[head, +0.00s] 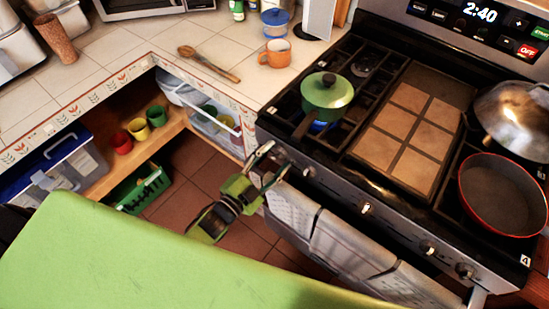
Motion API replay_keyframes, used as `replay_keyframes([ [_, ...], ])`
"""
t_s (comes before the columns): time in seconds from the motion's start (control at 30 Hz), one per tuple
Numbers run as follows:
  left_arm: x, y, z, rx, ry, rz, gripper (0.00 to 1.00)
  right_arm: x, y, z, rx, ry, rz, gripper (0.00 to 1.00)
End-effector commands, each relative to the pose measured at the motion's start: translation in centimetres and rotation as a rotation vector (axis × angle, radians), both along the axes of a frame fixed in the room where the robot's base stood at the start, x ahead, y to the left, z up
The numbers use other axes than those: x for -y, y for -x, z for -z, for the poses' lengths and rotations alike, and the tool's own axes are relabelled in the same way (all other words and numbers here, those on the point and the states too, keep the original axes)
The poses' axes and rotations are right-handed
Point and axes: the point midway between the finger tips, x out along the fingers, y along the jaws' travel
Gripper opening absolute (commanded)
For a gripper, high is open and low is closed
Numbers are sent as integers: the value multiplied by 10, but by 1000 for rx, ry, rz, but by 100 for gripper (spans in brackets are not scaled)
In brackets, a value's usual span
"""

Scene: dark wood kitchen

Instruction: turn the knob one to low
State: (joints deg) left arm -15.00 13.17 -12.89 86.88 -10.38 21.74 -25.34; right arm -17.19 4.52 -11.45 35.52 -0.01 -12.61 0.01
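The stove (400,215) has a row of knobs along its front panel. One knob (308,172) shows just right of my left gripper. Others show farther right, at the middle (367,207) and near the right end (428,248). My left gripper (276,164) is at the left end of the panel, its fingers apart. The fingers partly cover that end, so I cannot tell whether they touch a knob there. A green lidded pot (327,95) sits on the front left burner, with a blue flame (320,127) under it. My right gripper is out of view.
A red-rimmed pan (502,195) and a shiny domed lid (513,120) are on the right of the stove. Towels (345,243) hang on the oven front. An orange mug (276,53) and wooden spoon (208,63) lie on the tiled counter. Open shelves are below it.

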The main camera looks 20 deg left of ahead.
Motion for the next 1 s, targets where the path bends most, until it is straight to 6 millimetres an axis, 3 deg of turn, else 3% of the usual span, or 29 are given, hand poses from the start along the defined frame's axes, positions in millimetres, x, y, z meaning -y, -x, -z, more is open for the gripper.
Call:
replay_keyframes([
  [0.37, -2, 7, 0, 1, -2, 1, 48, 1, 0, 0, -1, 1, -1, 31],
  [0.8, -31, 88, 1, -3, -1, 0, 48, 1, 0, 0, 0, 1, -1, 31],
  [1.0, -40, 109, 0, -1, -1, 0, 48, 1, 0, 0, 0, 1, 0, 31],
])
